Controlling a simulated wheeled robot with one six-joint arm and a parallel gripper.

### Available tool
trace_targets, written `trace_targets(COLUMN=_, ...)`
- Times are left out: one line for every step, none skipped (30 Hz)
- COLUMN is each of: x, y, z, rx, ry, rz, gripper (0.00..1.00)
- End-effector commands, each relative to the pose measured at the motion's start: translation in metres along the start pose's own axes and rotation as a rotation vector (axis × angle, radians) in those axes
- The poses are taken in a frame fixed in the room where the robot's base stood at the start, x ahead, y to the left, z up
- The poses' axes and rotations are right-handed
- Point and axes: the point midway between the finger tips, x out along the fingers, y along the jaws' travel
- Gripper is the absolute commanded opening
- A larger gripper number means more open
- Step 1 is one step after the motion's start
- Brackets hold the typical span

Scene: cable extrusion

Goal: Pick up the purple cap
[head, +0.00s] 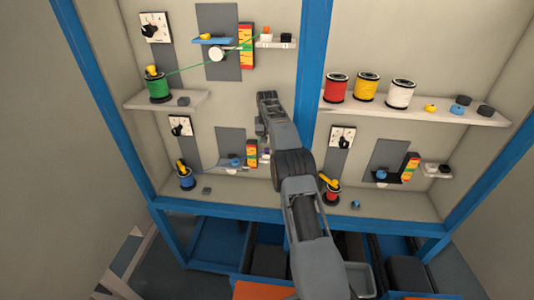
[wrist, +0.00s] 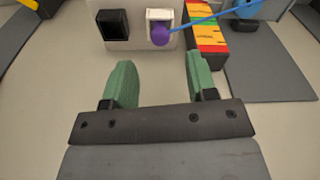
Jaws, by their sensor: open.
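The purple cap (wrist: 160,35) sits at the opening of a white square socket on a pale block in the wrist view. A blue cable runs from it to the upper right. My gripper (wrist: 161,78) is open and empty, its two green fingers apart on the near side of the block. The cap lies beyond the fingertips, roughly in line with the gap between them. In the head view my arm reaches up to the blue post, and I cannot make out the fingers there.
A black square socket (wrist: 113,24) is left of the cap. A coloured striped block (wrist: 206,35) and a grey panel (wrist: 268,70) are on the right. In the head view, red (head: 336,88), yellow (head: 367,87) and white spools (head: 401,94) stand on the right shelf.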

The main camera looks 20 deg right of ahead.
Motion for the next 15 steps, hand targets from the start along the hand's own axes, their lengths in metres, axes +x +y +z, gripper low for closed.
trace_targets(x=0.002, y=0.0, z=0.0, rx=0.0, ry=-0.001, rz=0.0, gripper=0.52)
trace_targets(x=0.003, y=0.0, z=0.0, rx=0.0, ry=-0.001, rz=0.0, gripper=0.52)
trace_targets(x=0.005, y=0.0, z=0.0, rx=0.0, ry=-0.001, rz=0.0, gripper=0.52)
trace_targets(x=0.008, y=0.0, z=0.0, rx=0.0, ry=-0.001, rz=0.0, gripper=0.52)
trace_targets(x=0.011, y=0.0, z=0.001, rx=0.0, ry=-0.002, rz=0.0, gripper=0.52)
trace_targets(x=0.016, y=0.0, z=0.001, rx=-0.001, ry=-0.004, rz=0.0, gripper=0.52)
trace_targets(x=0.02, y=-0.001, z=0.001, rx=-0.001, ry=-0.003, rz=0.0, gripper=0.52)
trace_targets(x=0.024, y=-0.001, z=0.001, rx=-0.001, ry=-0.004, rz=0.0, gripper=0.52)
trace_targets(x=0.03, y=-0.001, z=0.001, rx=-0.001, ry=-0.004, rz=0.0, gripper=0.52)
trace_targets(x=0.034, y=-0.001, z=0.002, rx=-0.001, ry=-0.004, rz=0.0, gripper=0.52)
trace_targets(x=0.037, y=-0.001, z=0.001, rx=-0.001, ry=-0.002, rz=0.0, gripper=0.52)
trace_targets(x=0.042, y=-0.001, z=0.001, rx=-0.001, ry=-0.002, rz=0.0, gripper=0.52)
trace_targets(x=0.045, y=-0.001, z=0.001, rx=-0.001, ry=-0.002, rz=0.0, gripper=0.52)
trace_targets(x=0.048, y=-0.001, z=0.001, rx=-0.001, ry=-0.002, rz=0.0, gripper=0.52)
trace_targets(x=0.05, y=-0.001, z=0.001, rx=-0.001, ry=-0.001, rz=0.0, gripper=0.52)
